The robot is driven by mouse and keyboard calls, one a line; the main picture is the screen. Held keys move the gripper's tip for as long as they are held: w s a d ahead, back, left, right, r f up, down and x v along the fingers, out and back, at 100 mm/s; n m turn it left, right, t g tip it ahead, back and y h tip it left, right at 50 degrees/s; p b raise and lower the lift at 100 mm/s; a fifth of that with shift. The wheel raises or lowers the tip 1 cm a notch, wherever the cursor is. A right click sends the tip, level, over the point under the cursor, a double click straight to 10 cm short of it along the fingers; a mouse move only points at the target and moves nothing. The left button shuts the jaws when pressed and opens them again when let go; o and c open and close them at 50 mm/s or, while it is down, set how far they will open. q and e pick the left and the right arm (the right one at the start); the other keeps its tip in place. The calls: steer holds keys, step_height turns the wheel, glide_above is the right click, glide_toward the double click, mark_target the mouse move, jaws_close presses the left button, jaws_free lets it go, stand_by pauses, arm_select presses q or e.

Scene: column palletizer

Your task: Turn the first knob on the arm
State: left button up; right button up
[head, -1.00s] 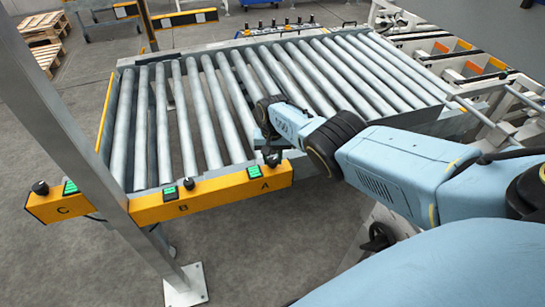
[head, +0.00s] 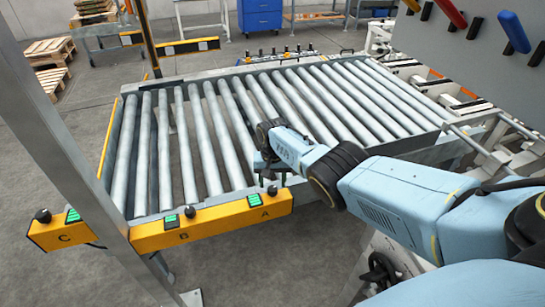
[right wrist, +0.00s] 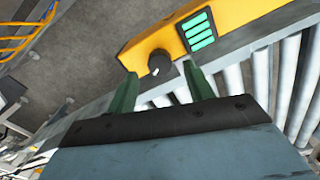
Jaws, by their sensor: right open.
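A yellow control bar (head: 215,221) lettered A and B runs along the front of the roller conveyor, with a separate yellow end piece (head: 62,232) lettered C at left. The black knob at A (head: 272,190) stands on the bar's top beside a green display (head: 254,199). My right gripper (right wrist: 160,74) is open and empty. In the right wrist view its two green fingers point toward a black knob (right wrist: 160,63), one finger to each side. Whether they touch it I cannot tell. In the head view the fingers are small and dark above A. My left gripper is not seen.
Knobs also stand at B (head: 189,212) and C (head: 42,216). A grey post (head: 75,130) rises in front of the bar at left. The conveyor rollers (head: 210,130) are empty. A panel with hanging coloured tools (head: 513,32) is at upper right.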

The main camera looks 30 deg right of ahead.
mark_target(273, 188)
step_height(273, 188, up, 11)
steer(key=p, duration=0.4)
steer(key=shift+f, duration=0.15)
